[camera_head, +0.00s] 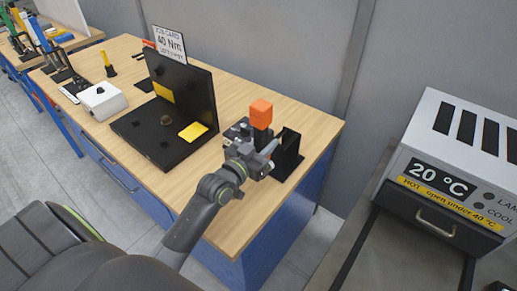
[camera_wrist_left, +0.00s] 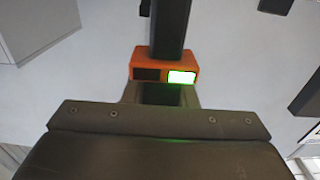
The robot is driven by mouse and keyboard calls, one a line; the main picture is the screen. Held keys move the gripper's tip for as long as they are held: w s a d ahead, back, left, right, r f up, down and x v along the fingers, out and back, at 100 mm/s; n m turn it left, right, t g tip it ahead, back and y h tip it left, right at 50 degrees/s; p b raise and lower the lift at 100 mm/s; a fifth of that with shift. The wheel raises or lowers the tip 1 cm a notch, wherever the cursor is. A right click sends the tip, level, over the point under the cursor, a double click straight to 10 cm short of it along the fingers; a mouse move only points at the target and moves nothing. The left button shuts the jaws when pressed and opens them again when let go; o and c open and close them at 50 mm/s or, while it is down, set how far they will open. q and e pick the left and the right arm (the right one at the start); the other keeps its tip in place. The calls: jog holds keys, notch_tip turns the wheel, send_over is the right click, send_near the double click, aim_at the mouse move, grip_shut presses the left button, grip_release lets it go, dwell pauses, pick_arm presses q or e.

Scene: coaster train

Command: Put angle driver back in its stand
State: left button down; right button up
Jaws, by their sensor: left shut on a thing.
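The angle driver shows in the head view as an upright orange block (camera_head: 261,114) above my left gripper (camera_head: 262,158). In the left wrist view its orange body (camera_wrist_left: 148,66) has a dark panel and a bright green panel, with a black shaft running up out of the frame. My left gripper (camera_wrist_left: 160,95) is shut on the driver; the fingers partly hide behind its orange body. A black open-topped holder, apparently the stand (camera_head: 288,155), is on the bench's right end, just right of my gripper. The driver's lower end is hidden. My right gripper is not seen.
A black L-shaped fixture (camera_head: 150,128) with yellow labels stands left on the wooden bench (camera_head: 232,92). A 40 Nm job card (camera_head: 170,43) stands behind it. A white box (camera_head: 102,100) lies farther left. An oven (camera_head: 455,165) reading 20 °C is at the right.

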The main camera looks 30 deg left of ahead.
pick_arm(q)
jog(key=shift+w+d+r, duration=0.1)
jog(key=shift+r, duration=0.15)
jog(key=shift+w+d, duration=0.15)
jog(key=shift+w, duration=1.15)
jog(key=w+d+b, duration=0.1)
jog(key=w, duration=0.6)
jog(key=shift+w+b, duration=0.25)
jog(key=shift+b, duration=0.15)
dwell(2.1)
dwell(0.4)
jog(key=shift+f+b, duration=0.7)
jog(key=shift+f, duration=0.1)
dwell(1.1)
jog(key=c, duration=1.1)
grip_release()
jog(key=shift+s+f, duration=0.1)
jog(key=shift+s, duration=0.05)
